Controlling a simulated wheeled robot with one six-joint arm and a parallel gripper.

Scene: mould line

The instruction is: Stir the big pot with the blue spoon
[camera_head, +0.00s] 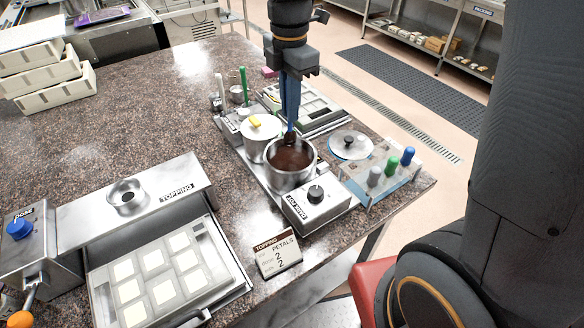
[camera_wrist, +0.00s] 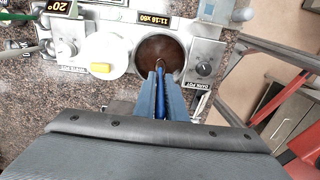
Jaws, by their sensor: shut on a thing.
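The big pot (camera_head: 291,176) is a steel pot of dark brown chocolate, set in the steel warmer unit beside a knob box. The pot's brown contents (camera_wrist: 160,52) also show in the wrist view. My gripper (camera_head: 289,96) is above the pot, pointing down, and is shut on the blue spoon (camera_head: 290,118). The spoon's blue handle (camera_wrist: 161,95) shows between the two fingers in the wrist view. Its lower end is dark and is at the far side of the chocolate; how deep it sits I cannot tell.
A lidded pot (camera_head: 260,129) with a yellow knob stands left of the big pot. A loose lid (camera_head: 351,146) and a rack (camera_head: 384,178) with blue, green and grey handles are on the right.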

